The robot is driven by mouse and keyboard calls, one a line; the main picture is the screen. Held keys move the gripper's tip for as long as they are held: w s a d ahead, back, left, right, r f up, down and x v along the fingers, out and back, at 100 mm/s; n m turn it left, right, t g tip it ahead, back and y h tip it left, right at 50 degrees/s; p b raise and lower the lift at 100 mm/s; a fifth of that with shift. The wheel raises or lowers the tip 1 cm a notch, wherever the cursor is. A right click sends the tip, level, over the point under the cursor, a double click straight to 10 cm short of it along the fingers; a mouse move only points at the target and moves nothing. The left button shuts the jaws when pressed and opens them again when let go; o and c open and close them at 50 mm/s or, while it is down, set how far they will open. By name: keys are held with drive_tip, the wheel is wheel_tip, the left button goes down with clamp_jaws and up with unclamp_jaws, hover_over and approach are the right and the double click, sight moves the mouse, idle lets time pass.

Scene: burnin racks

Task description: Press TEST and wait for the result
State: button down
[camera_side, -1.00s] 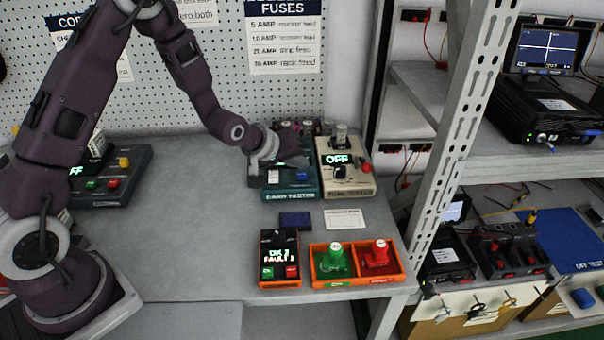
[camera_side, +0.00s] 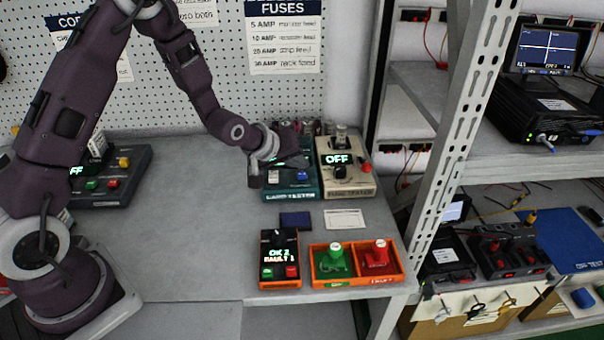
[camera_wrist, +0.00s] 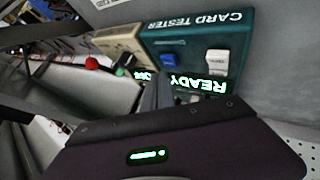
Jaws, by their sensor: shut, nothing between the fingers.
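The teal card tester (camera_side: 291,196) stands at the back of the bench. Its front carries a white switch (camera_wrist: 217,62) and a blue button (camera_wrist: 170,60); both also show in the side view. Its lit display reads READY in the wrist view (camera_wrist: 190,84), partly covered by my finger. No TEST label is legible on the button. My gripper (camera_side: 255,182) is shut and empty, at the tester's left edge in the side view. In the wrist view its dark finger (camera_wrist: 155,92) stands in front of the display, below the blue button in the picture. I cannot tell whether it touches the tester.
The cream fuse tester (camera_side: 345,188), reading OFF, stands close on the right. In front lie a dark blue card (camera_side: 295,219) and a white card (camera_side: 345,218). An orange counter box (camera_side: 279,284) reads OK 2, FAULT 1. An orange tray (camera_side: 356,281) holds green and red pieces.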

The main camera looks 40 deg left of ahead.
sight(299, 176)
drive_tip(key=shift+f, duration=0.1)
idle(0.5)
drive_tip(key=shift+f, duration=0.3)
drive_tip(key=shift+f, duration=0.45)
idle(0.7)
drive_tip(key=shift+r, duration=0.85)
drive_tip(key=shift+r, duration=0.1)
drive_tip(key=shift+r, duration=2.4)
